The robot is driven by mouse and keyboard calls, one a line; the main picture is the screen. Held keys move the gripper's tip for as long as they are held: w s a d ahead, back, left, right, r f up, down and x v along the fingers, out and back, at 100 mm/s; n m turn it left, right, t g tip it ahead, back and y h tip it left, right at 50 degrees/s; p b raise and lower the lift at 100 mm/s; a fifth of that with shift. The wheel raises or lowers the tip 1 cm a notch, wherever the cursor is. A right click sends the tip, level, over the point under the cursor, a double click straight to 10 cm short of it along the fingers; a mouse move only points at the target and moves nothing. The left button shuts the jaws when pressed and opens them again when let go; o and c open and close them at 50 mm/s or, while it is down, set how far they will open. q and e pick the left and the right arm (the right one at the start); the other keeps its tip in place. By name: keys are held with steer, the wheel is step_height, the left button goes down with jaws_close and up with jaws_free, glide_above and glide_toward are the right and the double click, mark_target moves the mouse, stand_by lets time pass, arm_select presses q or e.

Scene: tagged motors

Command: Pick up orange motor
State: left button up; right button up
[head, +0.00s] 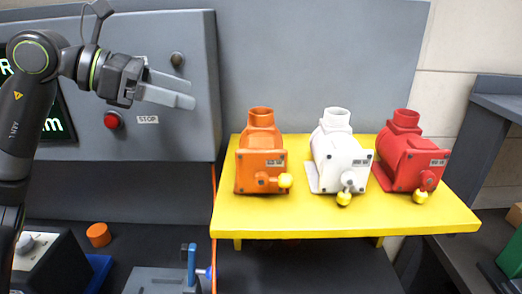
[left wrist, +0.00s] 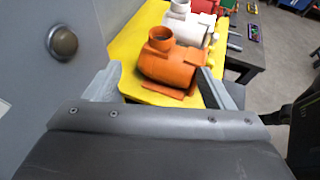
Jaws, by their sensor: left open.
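The orange motor (head: 261,158) stands at the left end of a yellow table (head: 330,225), with a round port on top and a yellow knob at its lower front. My left gripper (head: 190,88) is up and to the left of it in the head view, in front of the grey panel, open and empty. In the left wrist view, the orange motor (left wrist: 172,62) shows beyond and between the two open fingers (left wrist: 160,85), apart from them. My right gripper is in neither view.
A white motor (head: 340,158) and a red motor (head: 408,160) stand to the right on the same table. The grey panel (head: 170,90) with a red stop button (head: 112,120) is behind my left arm. A small orange cylinder (head: 98,234) lies lower left.

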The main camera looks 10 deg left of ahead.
arm_select(q)
steer(key=p, duration=0.3)
glide_toward(251, 114)
steer(key=w+x, duration=0.1)
steer(key=x, duration=0.3)
steer(key=p+x, duration=0.1)
steer(key=x, duration=0.1)
steer(key=p+x, duration=0.2)
steer(key=shift+d+f, duration=0.3)
steer(key=shift+f, duration=0.1)
steer(key=shift+w+d+f, duration=0.25)
steer(key=shift+d+f, duration=0.1)
steer(key=shift+d, duration=0.1)
jaws_close()
steer(key=shift+r, duration=0.1)
